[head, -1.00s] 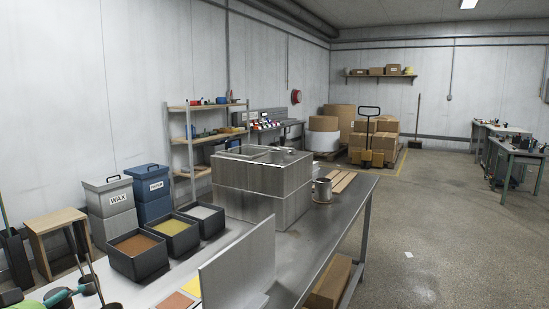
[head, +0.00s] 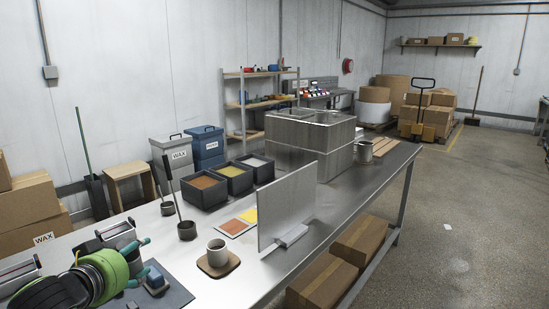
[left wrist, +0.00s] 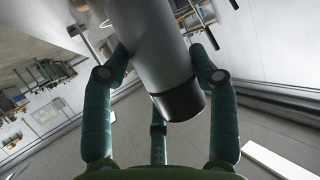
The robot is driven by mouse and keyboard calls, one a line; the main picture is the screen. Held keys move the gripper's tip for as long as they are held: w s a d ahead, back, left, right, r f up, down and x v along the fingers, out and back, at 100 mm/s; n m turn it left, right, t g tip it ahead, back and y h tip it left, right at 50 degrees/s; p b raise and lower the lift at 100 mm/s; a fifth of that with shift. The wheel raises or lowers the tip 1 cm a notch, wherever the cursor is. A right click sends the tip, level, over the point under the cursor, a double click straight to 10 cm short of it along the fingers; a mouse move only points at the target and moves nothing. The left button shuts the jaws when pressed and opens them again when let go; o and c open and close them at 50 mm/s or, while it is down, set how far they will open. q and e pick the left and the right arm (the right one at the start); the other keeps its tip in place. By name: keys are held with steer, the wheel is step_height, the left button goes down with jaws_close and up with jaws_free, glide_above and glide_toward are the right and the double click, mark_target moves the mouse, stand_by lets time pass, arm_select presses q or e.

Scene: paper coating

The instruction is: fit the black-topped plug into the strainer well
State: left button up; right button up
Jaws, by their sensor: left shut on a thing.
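My left gripper (head: 117,255) is at the lower left of the head view, green-bodied with teal fingers, over the near left end of the steel table. In the left wrist view its teal fingers (left wrist: 165,75) are closed around a thick grey cylinder with a black end, seemingly the black-topped plug (left wrist: 150,40). The black end faces the palm, and the grey body points away past the fingertips, tilted. The far end is cut off by the frame. I cannot make out the strainer well in either view. My right gripper is not in view.
The steel table (head: 225,285) carries a cup on a wooden coaster (head: 218,258), an upright grey panel (head: 287,205), colour sheets, dark trays of powder (head: 204,190) and a large grey tank (head: 310,140).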

arm_select(q)
steer(key=s+d+f+n+g+y+p, duration=0.1)
steer(key=s+d+f+n+g+y, duration=0.1)
steer(key=s+d+n+y, duration=0.3)
steer(key=s+d+f+n+g+y+p, duration=0.1)
steer(key=s+d+f+n+g+y, duration=0.2)
steer(key=s, duration=0.7)
steer(key=d+f+n+y, duration=0.1)
steer(key=d+n+y, duration=0.1)
steer(key=n+y, duration=0.1)
steer(key=shift+d+y, duration=0.3)
steer(key=shift+y, duration=0.2)
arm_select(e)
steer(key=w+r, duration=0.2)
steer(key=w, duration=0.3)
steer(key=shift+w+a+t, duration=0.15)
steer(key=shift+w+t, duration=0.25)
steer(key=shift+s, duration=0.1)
